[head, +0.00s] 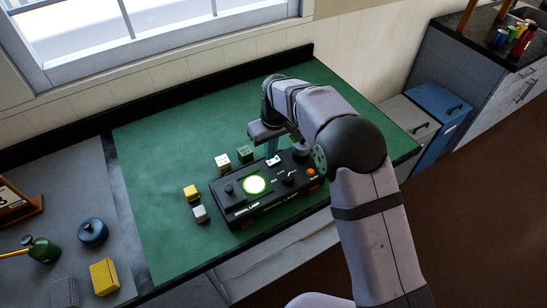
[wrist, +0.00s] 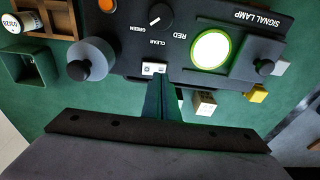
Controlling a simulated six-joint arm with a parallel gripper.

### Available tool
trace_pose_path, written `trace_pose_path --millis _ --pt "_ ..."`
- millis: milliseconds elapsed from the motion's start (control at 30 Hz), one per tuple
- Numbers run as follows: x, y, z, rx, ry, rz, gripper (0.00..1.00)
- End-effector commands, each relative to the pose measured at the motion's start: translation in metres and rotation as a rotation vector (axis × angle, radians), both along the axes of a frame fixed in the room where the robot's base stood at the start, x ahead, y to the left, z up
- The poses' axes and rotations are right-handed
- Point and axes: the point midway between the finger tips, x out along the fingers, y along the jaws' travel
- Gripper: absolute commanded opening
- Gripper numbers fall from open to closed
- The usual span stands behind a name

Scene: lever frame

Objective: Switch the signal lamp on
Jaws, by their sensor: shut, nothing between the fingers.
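The black signal lamp box (head: 240,213) stands on the green mat. Its round lamp (head: 256,184) is lit, with a bright whitish-green glow; the lit lamp also shows in the wrist view (wrist: 211,49). A small white rocker switch (wrist: 153,69) sits at the box's edge, beside the CLEAR label. My gripper (wrist: 160,82) is shut and empty, its fingertips right at the switch; I cannot tell whether they touch it. In the head view my gripper (head: 271,153) is at the far side of the box. A selector knob (wrist: 160,17) sits among the labels RED, CLEAR and GREEN.
A green block (head: 245,154), a cream block (head: 222,162), a yellow block (head: 191,193) and a pale block (head: 200,214) stand around the box. A round grey knob (wrist: 90,60) and an orange button (head: 311,171) are nearby. The mat's left part is clear.

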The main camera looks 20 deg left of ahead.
Motion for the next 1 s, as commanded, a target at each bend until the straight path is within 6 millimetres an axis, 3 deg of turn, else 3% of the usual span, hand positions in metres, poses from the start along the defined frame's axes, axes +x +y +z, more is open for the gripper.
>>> trace_pose_path --millis 600,1000 --pt "0.000 0.000 0.047 0.000 0.000 0.000 0.00" --pt "0.000 0.000 0.051 0.000 0.000 0.000 0.00"
